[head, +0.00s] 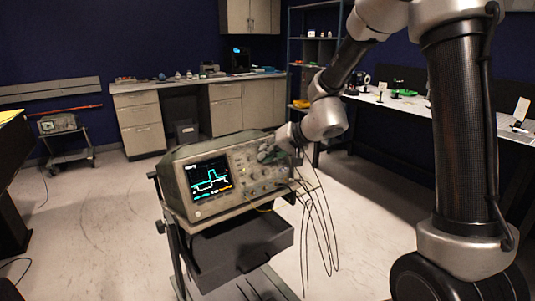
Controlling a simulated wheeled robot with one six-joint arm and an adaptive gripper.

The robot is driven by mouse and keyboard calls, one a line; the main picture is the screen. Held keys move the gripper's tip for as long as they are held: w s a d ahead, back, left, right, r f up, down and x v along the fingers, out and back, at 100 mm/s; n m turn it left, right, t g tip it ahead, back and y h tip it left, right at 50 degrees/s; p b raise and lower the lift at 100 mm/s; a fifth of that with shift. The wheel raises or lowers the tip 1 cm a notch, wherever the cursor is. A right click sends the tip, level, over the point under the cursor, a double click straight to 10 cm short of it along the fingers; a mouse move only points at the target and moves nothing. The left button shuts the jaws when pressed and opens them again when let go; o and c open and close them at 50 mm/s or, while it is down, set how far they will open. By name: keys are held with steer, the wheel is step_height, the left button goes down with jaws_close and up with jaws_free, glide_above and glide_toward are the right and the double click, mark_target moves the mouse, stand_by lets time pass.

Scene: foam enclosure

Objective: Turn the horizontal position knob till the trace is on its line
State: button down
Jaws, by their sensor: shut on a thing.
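The oscilloscope (185,160) is a beige-grey box on a cart, its front turned towards me. Its lit screen (210,176) shows a bright cyan stepped trace with a tall pulse right of centre and a paler, lower stepped line. Whether they line up is too small to tell. My gripper (267,154) is at the upper right of the control panel (240,160), shut on a knob there. The gripper hides that knob, the horizontal position knob as far as I can tell; labels are unreadable. Other small knobs show below and to the left.
Dark cables (318,220) hang in loops from the panel's lower right. A dark open drawer (250,245) sits under the oscilloscope. A bench (440,110) with small items runs along the right, and cabinets (225,105) stand behind. The floor left of the cart is clear.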

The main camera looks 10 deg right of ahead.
steer(key=shift+s+f, duration=0.1)
steer(key=shift+f, duration=0.1)
steer(key=c, duration=1.8)
jaws_free()
steer(key=shift+o, duration=0.2)
steer(key=shift+r, duration=0.15)
steer(key=n+h, duration=0.1)
steer(key=n, duration=0.1)
steer(key=n+h, duration=0.1)
steer(key=n, duration=0.1)
steer(key=shift+a+r+n, duration=0.15)
steer(key=shift+a+n, duration=0.2)
steer(key=shift+n, duration=0.05)
steer(key=shift+n+h, duration=0.5)
steer(key=shift+n, duration=0.4)
steer(key=shift+s+d+f+n+t+h, duration=0.1)
steer(key=shift+d+n+t+h, duration=0.1)
steer(key=shift+n, duration=0.1)
steer(key=shift+d+f+n+t+h, duration=0.1)
steer(key=shift+n+h, duration=0.1)
steer(key=shift+n, duration=0.1)
steer(key=shift+a+n, duration=0.15)
steer(key=shift+n, duration=0.15)
